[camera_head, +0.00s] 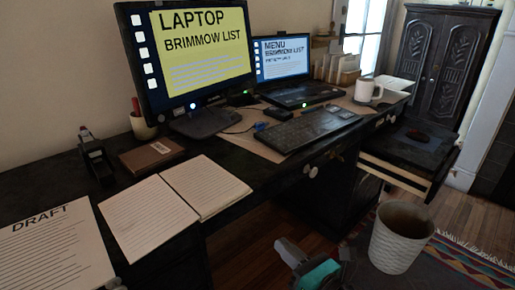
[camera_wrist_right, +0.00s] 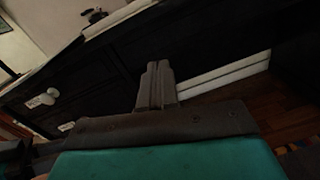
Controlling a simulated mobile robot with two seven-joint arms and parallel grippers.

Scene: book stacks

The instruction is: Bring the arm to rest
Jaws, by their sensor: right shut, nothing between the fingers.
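My right gripper (camera_head: 284,246) shows at the bottom of the head view, low in front of the desk, with a teal part behind its fingers. In the right wrist view the two fingers (camera_wrist_right: 157,68) are pressed together with nothing between them. The gripper appears apart from the desk and from the white bin to its right. Most of my right arm is out of view.
A dark desk (camera_head: 245,185) carries a monitor (camera_head: 195,50), laptop (camera_head: 290,92), keyboard (camera_head: 312,128), open notebook (camera_head: 175,198) and white mug (camera_head: 367,91). A drawer (camera_head: 400,178) stands open at the right. A white bin (camera_head: 400,240) stands near the gripper.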

